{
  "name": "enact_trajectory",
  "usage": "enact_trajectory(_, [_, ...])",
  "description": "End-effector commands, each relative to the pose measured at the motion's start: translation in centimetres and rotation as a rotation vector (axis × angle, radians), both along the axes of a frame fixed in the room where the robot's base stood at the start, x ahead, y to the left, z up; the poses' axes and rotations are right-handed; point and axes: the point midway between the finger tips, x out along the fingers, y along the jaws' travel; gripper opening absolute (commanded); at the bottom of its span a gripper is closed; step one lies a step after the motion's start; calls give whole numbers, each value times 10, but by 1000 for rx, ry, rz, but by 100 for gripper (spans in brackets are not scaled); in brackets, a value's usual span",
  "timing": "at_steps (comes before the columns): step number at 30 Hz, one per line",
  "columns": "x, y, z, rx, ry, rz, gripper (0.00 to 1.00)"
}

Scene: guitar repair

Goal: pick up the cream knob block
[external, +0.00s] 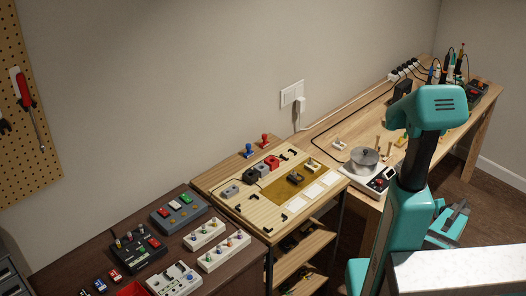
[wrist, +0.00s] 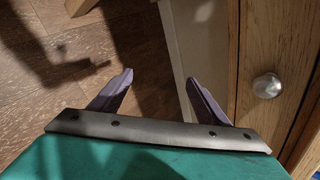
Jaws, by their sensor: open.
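A small cream block (external: 313,165) with dark marks sits near the back right of the light wooden board. It looks like the cream knob block, but it is too small to make out a knob. My gripper (external: 455,218) hangs low at the right, beside my teal arm, far from the board. In the wrist view my gripper (wrist: 160,88) is open, with two purple-grey fingers apart and nothing between them. Below it are wood floor and a cabinet front; no block shows there.
Red, black, grey and brown blocks (external: 295,177) share the board (external: 232,209). Pedal boxes (external: 178,213) stand on the dark table at left. A scale with a metal pot (external: 365,160) is on the right bench. A cabinet knob (wrist: 267,86) is close right of my fingers.

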Motion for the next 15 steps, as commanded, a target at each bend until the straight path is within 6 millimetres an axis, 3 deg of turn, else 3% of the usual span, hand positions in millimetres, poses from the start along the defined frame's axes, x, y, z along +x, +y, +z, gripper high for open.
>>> enact_trajectory(9, [97, -88, 93, 12, -200, -294, 69])
enact_trajectory(15, [140, -138, 158, 47, -319, -464, 69])
